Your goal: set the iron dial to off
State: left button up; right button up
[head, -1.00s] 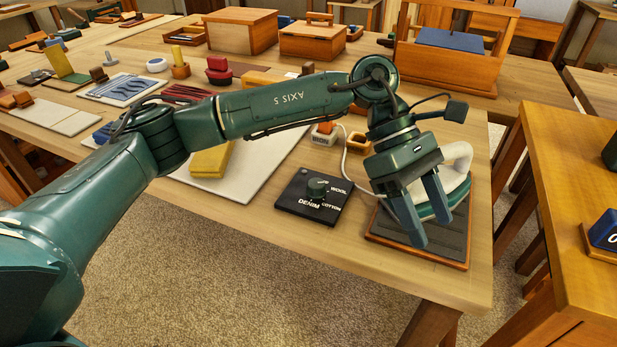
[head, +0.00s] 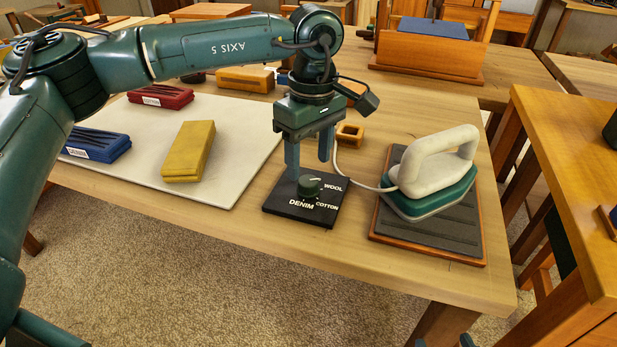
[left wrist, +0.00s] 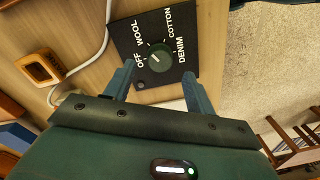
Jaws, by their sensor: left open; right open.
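The iron dial (head: 309,187) is a dark green round knob on a black plate (head: 285,209) marked WOOL, COTTON and DENIM. My right gripper (head: 444,341) shows only as fingertips at the bottom edge.
A white-handled green iron (head: 435,175) rests on a dark wood-edged pad (head: 440,232) right of the plate, its cord passing behind the dial. A small wooden block (head: 350,134) stands behind. A white board (head: 240,165) with yellow, red and blue blocks lies left.

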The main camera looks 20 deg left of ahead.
aim_at(308, 180)
pick_arm(q)
jog(key=shift+a+f, duration=0.1)
jog(key=shift+f, duration=2.05)
jog(key=c, duration=1)
jog(key=shift+o, duration=0.2)
jog(key=shift+n, duration=0.4)
jog(key=n, duration=0.4)
jog(key=shift+s+n+b, duration=0.1)
jog(key=shift+n+b, duration=0.2)
jog(key=shift+n, duration=0.1)
jog(key=n, duration=0.6)
jog(key=shift+n, duration=0.3)
